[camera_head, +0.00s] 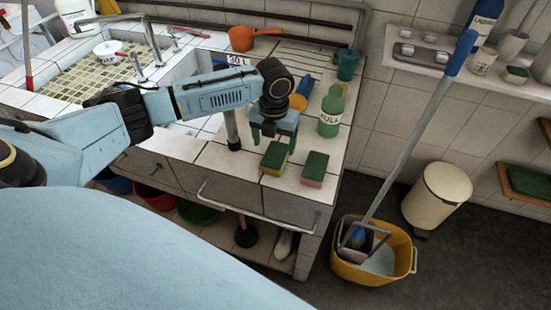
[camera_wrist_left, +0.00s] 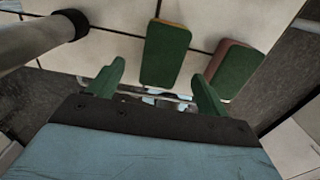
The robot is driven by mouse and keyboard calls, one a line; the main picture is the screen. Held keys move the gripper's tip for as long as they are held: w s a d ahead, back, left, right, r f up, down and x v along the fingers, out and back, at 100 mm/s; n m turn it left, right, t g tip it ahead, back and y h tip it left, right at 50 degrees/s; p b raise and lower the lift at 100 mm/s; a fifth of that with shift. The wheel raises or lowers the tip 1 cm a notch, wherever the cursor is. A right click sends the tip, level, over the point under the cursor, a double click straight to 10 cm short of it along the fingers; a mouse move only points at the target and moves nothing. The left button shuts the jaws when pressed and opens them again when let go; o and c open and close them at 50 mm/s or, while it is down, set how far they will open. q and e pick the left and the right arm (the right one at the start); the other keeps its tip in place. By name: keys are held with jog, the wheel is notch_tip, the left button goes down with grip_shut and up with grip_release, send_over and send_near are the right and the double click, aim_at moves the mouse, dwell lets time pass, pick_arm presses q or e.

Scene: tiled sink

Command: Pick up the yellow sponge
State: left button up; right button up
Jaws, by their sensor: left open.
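The yellow sponge (camera_head: 274,158) has a green top and yellow side and lies on the white tiled counter near its front edge. In the left wrist view the sponge (camera_wrist_left: 165,52) shows its green top, just beyond the fingertips and between their lines. My left gripper (camera_head: 272,138) is open and empty, close behind the sponge over the counter. Its two green fingers (camera_wrist_left: 158,82) stand apart in the left wrist view. A second sponge (camera_head: 314,168), green on top with a pinkish side, lies to the right; it also shows in the left wrist view (camera_wrist_left: 235,70). My right gripper is not in view.
A green bottle (camera_head: 331,115) stands behind the sponges, with a teal cup (camera_head: 347,65) farther back. A grey upright post (camera_head: 232,130) stands left of my gripper. An orange pan (camera_head: 243,38) is at the back. A yellow mop bucket (camera_head: 372,262) is on the floor.

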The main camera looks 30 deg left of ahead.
aim_at(276, 154)
pick_arm(q)
notch_tip(276, 154, down, 6)
jog(key=shift+w+d+r+b, duration=0.1)
jog(key=shift+d+r+b, duration=0.05)
jog(key=shift+b, duration=0.15)
jog(key=c, duration=1)
jog(key=shift+c, duration=0.2)
jog(key=shift+r, duration=0.1)
notch_tip(276, 154, up, 10)
jog(key=shift+p, duration=0.55)
